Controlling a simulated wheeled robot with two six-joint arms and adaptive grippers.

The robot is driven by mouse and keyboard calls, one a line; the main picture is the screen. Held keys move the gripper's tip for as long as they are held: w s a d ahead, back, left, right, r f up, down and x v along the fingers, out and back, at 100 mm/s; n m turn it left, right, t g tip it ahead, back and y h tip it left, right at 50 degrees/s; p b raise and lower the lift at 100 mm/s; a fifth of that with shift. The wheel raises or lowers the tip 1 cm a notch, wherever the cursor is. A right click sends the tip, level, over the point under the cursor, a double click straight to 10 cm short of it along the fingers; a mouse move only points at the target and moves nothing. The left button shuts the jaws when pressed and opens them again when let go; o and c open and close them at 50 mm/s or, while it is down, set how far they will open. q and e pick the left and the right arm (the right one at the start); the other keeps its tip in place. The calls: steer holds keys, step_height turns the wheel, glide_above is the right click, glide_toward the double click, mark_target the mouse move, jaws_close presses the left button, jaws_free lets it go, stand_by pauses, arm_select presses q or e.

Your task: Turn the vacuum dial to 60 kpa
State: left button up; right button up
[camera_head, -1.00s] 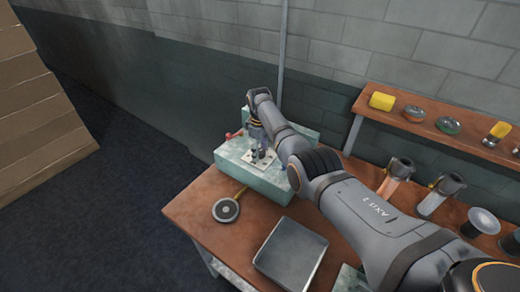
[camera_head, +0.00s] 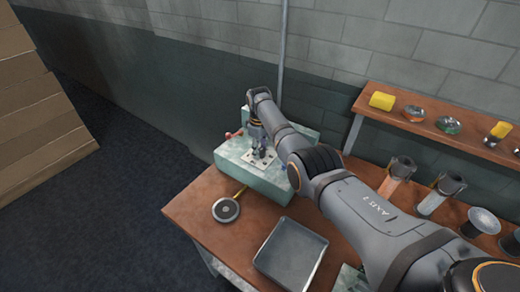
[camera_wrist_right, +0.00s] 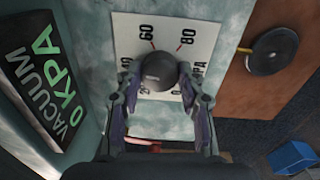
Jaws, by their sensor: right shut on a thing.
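The vacuum dial (camera_wrist_right: 158,72) is a dark grey round knob on a white scale plate (camera_wrist_right: 207,40) in the right wrist view. The numbers 60 and 80 show above the knob, with small reddish marks near them; other numbers are partly hidden by my fingers. My right gripper (camera_wrist_right: 160,84) has a finger on each side of the knob and is shut on it. The display (camera_wrist_right: 40,82) at the left reads VACUUM 0 KPA. In the head view my right gripper (camera_head: 259,150) is over the pale green box (camera_head: 265,182), largely hiding the knob.
A red handle (camera_head: 234,134) sticks out at the box's left. A round dark disc (camera_head: 226,210) and a grey tray (camera_head: 291,254) are on the brown bench (camera_head: 200,200). A shelf (camera_head: 420,122) with small items stands at the right.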

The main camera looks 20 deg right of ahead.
steer(key=m, duration=0.5)
steer(key=m+b, duration=0.1)
steer(key=m, duration=0.4)
steer(key=shift+m, duration=0.3)
steer(key=shift+w+b, duration=0.1)
steer(key=shift+b, duration=0.2)
steer(key=o, duration=1.2)
steer(key=shift+r, duration=0.1)
step_height(320, 180, up, 12)
steer(key=shift+a+f, duration=0.1)
steer(key=shift+a, duration=0.05)
